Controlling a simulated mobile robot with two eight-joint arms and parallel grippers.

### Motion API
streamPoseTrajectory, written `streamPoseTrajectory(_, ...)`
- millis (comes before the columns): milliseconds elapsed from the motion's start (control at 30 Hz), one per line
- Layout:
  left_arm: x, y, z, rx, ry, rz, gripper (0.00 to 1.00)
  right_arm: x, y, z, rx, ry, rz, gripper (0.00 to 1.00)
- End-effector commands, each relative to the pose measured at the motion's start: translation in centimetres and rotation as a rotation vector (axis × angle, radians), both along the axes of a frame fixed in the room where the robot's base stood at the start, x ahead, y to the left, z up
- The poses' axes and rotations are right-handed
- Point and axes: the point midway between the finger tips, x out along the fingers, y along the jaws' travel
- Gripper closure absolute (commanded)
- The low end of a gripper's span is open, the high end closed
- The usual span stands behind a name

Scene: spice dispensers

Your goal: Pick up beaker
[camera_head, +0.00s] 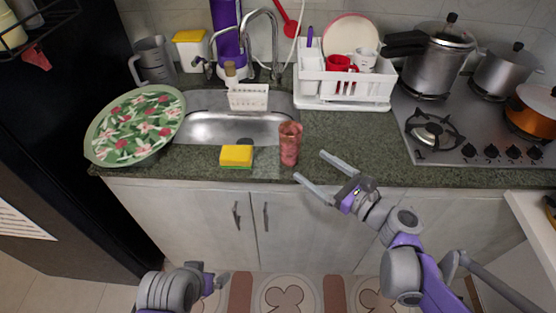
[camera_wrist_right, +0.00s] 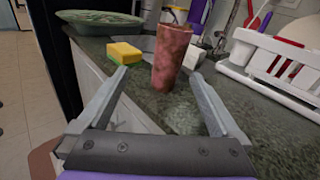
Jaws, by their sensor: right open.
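A tall reddish, marbled beaker (camera_head: 289,143) stands upright on the green stone counter (camera_head: 390,172), near its front edge and right of the sink. My right gripper (camera_head: 309,165) is open and empty, with its fingers pointing towards the beaker from the front right. In the right wrist view the beaker (camera_wrist_right: 171,58) shows beyond and between the two open fingertips (camera_wrist_right: 158,73), apart from them. My left gripper (camera_head: 212,279) is low in front of the cabinets, and its jaws are too unclear to read.
A yellow and green sponge (camera_head: 236,156) lies left of the beaker. A floral plate (camera_head: 135,125), the sink (camera_head: 205,128), a white dish rack (camera_head: 345,86) and a stove (camera_head: 463,135) surround the work area. The counter right of the beaker is clear.

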Motion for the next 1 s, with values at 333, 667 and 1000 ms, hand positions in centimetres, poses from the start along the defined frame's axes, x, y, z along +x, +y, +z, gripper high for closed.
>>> streamPoseTrajectory(333, 0.0, 0.0, -0.4, 0.0, 0.001, 0.0, 0.0, 3.3, 1.9, 0.4, 0.102, 0.027, -0.016, 0.0)
streamPoseTrajectory(667, 0.0, 0.0, -0.5, 0.0, 0.002, 0.0, 0.0, 5.7, 3.9, 0.2, 0.098, 0.025, -0.017, 0.0)
streamPoseTrajectory(1000, 0.0, 0.0, -0.6, 0.0, 0.002, 0.0, 0.0, 9.0, 6.4, 0.0, 0.098, 0.025, -0.018, 0.0)
